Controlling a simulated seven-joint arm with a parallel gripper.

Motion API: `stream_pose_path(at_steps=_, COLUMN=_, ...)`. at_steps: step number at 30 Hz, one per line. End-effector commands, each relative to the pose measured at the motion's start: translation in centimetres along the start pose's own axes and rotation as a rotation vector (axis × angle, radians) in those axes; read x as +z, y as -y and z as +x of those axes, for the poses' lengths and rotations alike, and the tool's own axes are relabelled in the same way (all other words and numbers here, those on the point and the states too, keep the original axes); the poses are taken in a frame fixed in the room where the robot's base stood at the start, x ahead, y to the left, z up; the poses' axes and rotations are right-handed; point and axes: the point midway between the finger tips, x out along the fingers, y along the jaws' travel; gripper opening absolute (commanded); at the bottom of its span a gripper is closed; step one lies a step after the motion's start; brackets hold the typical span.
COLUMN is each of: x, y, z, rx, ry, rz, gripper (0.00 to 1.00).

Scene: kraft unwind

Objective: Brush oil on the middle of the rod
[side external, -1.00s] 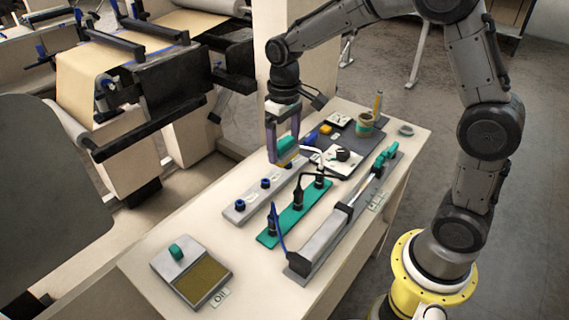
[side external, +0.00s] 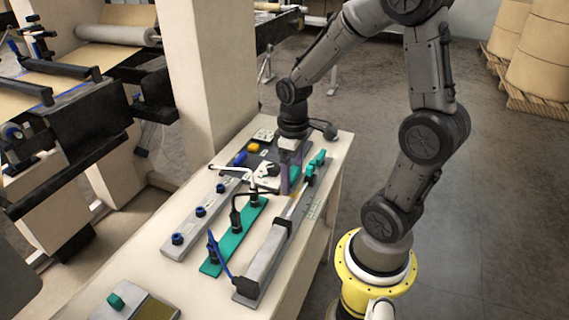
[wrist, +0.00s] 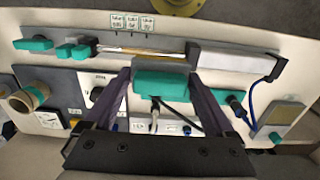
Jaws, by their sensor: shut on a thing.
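My gripper (wrist: 160,95) is shut on a brush with a teal handle (wrist: 161,85), which spans between the two dark fingers in the wrist view. The thin metal rod (wrist: 140,50) sticks out of the grey cylinder body (wrist: 240,58) just beyond the brush. In the side view the fingers (side external: 290,180) point down beside the rod (side external: 299,203); they mostly hide the brush. A tan strip shows along the rod; I cannot tell whether it is bristles or oil, or whether the brush touches. The oil tray (wrist: 282,117) lies at the right.
A teal rail (side external: 233,238) with fittings and hoses and a grey rail (side external: 190,225) with blue knobs lie left of the cylinder (side external: 262,262). Small labels (wrist: 132,20) sit beside the rod.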

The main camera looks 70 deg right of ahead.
Motion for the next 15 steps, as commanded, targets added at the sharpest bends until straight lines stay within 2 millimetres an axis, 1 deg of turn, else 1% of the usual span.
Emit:
stream_pose_path(at_steps=1, x=0.1, y=0.1, z=0.7, rx=-0.002, ry=0.005, rz=0.0, gripper=0.45)
stream_pose_path(at_steps=8, x=0.0, y=0.1, z=2.1, rx=-0.001, ry=0.003, rz=0.0, gripper=0.45)
stream_pose_path(at_steps=15, x=0.1, y=0.1, z=4.2, rx=-0.001, ry=0.003, rz=0.0, gripper=0.45)
